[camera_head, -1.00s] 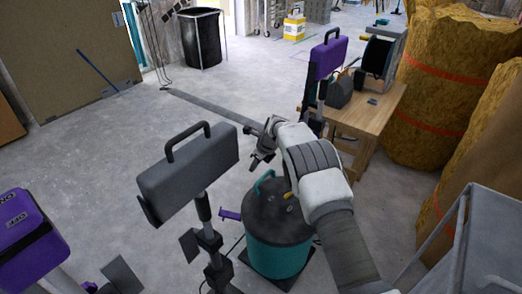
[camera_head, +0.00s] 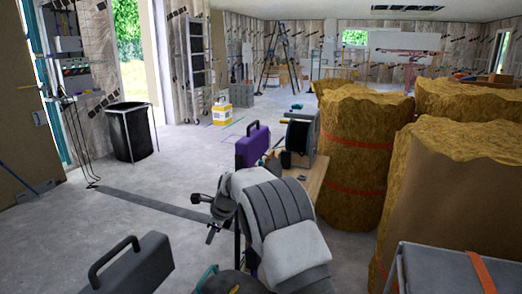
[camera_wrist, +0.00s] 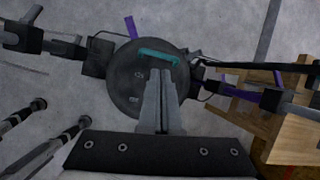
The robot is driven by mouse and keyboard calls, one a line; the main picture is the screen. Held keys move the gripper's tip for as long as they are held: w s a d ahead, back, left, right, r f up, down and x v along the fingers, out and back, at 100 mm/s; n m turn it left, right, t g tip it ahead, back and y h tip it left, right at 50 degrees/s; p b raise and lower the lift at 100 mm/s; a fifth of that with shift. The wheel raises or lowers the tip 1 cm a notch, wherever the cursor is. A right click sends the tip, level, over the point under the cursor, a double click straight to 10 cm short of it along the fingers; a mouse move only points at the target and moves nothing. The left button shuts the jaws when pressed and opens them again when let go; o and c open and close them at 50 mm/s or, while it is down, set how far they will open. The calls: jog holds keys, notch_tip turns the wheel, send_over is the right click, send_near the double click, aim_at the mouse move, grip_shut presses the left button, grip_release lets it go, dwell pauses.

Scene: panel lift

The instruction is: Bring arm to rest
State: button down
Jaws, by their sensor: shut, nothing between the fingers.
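My gripper (camera_wrist: 159,100) shows in the wrist view with its two fingers together and nothing between them.
A wooden table (camera_wrist: 297,130) stands right of the lid in the wrist view.

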jog(key=s+d+r+n+t+h, duration=0.1)
jog(key=s+d+r+n, duration=0.4)
jog(key=s+d+r, duration=0.35)
jog(key=s+d+r+n+t, duration=0.1)
jog(key=s+d+r+n, duration=0.4)
jog(key=d+r, duration=0.6)
jog(key=s+d+r+n+t+h, duration=0.15)
jog(key=s+d+n, duration=0.4)
jog(key=s, duration=0.65)
jog(key=s+d+n+h, duration=0.2)
jog(key=s+d+n, duration=0.3)
jog(key=s, duration=0.8)
notch_tip(320, 180, up, 18)
jog(key=p, duration=1.9)
jog(key=shift+s+d+r+m, duration=0.25)
jog(key=shift+s+d+m, duration=0.1)
jog(key=shift+d, duration=0.05)
jog(key=shift+a, duration=0.1)
